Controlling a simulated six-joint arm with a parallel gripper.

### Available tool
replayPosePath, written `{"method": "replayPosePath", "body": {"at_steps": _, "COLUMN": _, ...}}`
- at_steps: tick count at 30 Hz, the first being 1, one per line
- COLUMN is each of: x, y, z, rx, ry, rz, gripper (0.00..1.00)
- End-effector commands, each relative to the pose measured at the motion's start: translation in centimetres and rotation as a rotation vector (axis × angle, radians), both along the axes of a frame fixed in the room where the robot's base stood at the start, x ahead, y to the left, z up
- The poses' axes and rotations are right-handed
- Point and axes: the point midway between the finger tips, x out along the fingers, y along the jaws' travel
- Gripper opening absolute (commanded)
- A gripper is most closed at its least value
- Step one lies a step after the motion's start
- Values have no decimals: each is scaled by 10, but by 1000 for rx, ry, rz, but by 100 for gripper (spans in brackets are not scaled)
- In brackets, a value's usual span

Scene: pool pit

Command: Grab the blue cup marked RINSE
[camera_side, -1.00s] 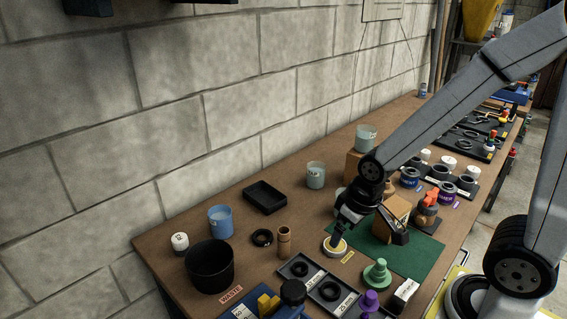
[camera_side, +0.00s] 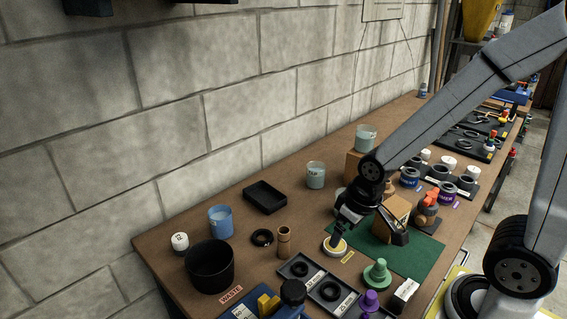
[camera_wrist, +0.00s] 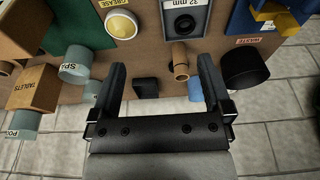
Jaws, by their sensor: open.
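A blue cup (camera_side: 220,221) stands upright at the back left of the bench, in front of the wall. Its side marking is too small to read. In the wrist view only a strip of the blue cup (camera_wrist: 194,91) shows, near the right finger, which partly hides it. My gripper (camera_side: 367,230) is open over the green mat area, well to the right of the cup in the side view. In the wrist view both fingers of my gripper (camera_wrist: 161,75) are spread, with nothing held between them.
A black bin (camera_side: 210,266) and a white-topped jar (camera_side: 180,242) stand near the blue cup. A grey-green cup (camera_side: 315,175) stands farther back.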

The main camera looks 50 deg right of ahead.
Motion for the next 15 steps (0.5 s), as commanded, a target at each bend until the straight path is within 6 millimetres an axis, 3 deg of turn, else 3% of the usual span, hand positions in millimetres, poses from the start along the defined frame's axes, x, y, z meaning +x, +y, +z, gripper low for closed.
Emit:
{"method": "replayPosePath", "body": {"at_steps": 8, "x": 5, "y": 0, "z": 1, "rx": -1, "ry": 1, "rz": 10, "gripper": 100}}
{"method": "replayPosePath", "body": {"at_steps": 15, "x": 38, "y": 4, "z": 5, "rx": -12, "ry": 12, "rz": 87, "gripper": 100}}
